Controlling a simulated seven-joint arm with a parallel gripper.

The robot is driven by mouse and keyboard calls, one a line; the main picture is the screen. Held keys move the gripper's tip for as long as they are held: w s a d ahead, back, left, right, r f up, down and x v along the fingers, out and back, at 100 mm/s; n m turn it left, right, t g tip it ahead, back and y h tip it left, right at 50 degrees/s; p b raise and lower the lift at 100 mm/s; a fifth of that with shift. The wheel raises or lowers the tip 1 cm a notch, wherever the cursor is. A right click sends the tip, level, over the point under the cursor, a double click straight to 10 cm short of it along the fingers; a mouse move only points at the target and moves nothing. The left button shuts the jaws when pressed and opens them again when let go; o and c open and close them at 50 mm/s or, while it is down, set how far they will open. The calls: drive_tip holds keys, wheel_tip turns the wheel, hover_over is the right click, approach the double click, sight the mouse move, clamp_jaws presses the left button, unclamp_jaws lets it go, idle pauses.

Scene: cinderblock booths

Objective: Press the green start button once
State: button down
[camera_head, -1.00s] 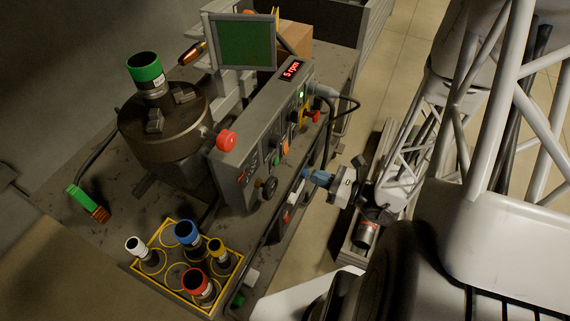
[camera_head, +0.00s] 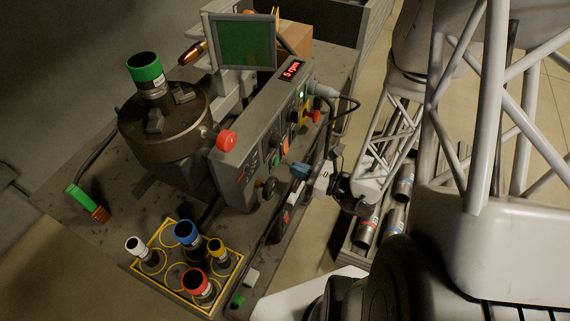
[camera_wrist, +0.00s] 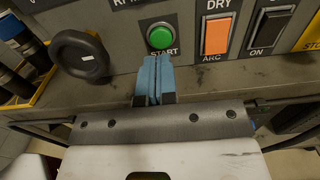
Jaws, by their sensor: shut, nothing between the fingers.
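The green start button (camera_wrist: 160,37) is a round green cap in a metal ring, with the label START under it, on the grey control panel (camera_wrist: 115,25) in the wrist view. In the head view the green button (camera_head: 276,159) is small on the panel's front face. My gripper (camera_wrist: 155,62) is shut and empty, its blue fingertips together just below the button in the wrist view. They overlap the START label's left part. I cannot tell whether they touch the panel. In the head view my gripper (camera_head: 297,170) is just right of the panel's front.
An orange DRY ARC switch (camera_wrist: 215,34) and a black ON switch (camera_wrist: 268,30) lie right of the button. A black knob (camera_wrist: 79,54) sticks out on the left. A red mushroom button (camera_head: 226,140) and a yellow-rimmed tray (camera_head: 150,273) with several tubes stand farther left.

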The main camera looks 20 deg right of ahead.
sight(277, 162)
drive_tip(key=shift+x, duration=2.05)
